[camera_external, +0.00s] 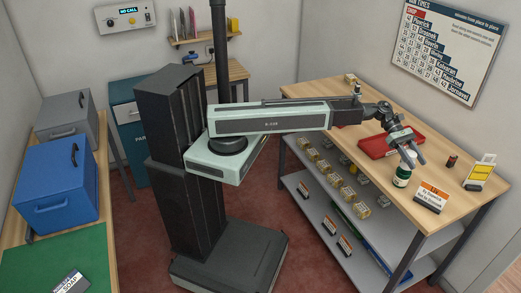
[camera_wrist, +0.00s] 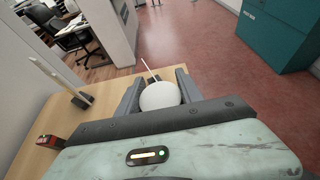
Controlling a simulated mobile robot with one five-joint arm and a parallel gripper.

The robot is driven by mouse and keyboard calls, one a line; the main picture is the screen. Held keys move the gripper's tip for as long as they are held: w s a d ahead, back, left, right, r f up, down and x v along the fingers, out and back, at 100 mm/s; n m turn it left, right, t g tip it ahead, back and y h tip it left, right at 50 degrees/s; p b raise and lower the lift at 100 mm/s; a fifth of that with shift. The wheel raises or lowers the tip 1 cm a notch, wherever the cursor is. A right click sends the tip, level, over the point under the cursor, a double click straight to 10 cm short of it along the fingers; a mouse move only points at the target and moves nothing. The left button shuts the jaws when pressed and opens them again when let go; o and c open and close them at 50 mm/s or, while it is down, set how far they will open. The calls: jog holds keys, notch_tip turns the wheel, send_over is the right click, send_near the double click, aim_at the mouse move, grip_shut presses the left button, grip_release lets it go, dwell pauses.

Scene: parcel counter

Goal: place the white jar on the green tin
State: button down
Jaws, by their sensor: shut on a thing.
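The white jar (camera_wrist: 158,97) sits between the two fingers of my gripper (camera_wrist: 157,84) in the wrist view, its pale rounded top showing with a thin light stick beyond it. In the external view my gripper (camera_external: 413,156) is over the right part of the wooden counter, shut on the jar, a small pale patch between the fingers. The green tin (camera_external: 402,177), with a pale label band, stands upright on the counter directly below the gripper. The fingers partly cover the jar, and I cannot tell whether the jar touches the tin. The tin is hidden in the wrist view.
A red tray (camera_external: 377,146) lies behind the tin on the counter. The counter's front edge is near the tin.

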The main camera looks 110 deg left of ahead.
notch_tip(320, 180, down, 2)
jog(key=shift+f+b, duration=0.25)
jog(key=shift+b, duration=0.25)
jog(key=shift+r, duration=0.25)
jog(key=shift+f, duration=0.15)
jog(key=c, duration=0.8)
grip_release()
jog(key=shift+o, duration=0.2)
jog(key=shift+r+p, duration=0.2)
jog(key=shift+p, duration=0.1)
jog(key=p+v, duration=0.4)
jog(key=v, duration=0.8)
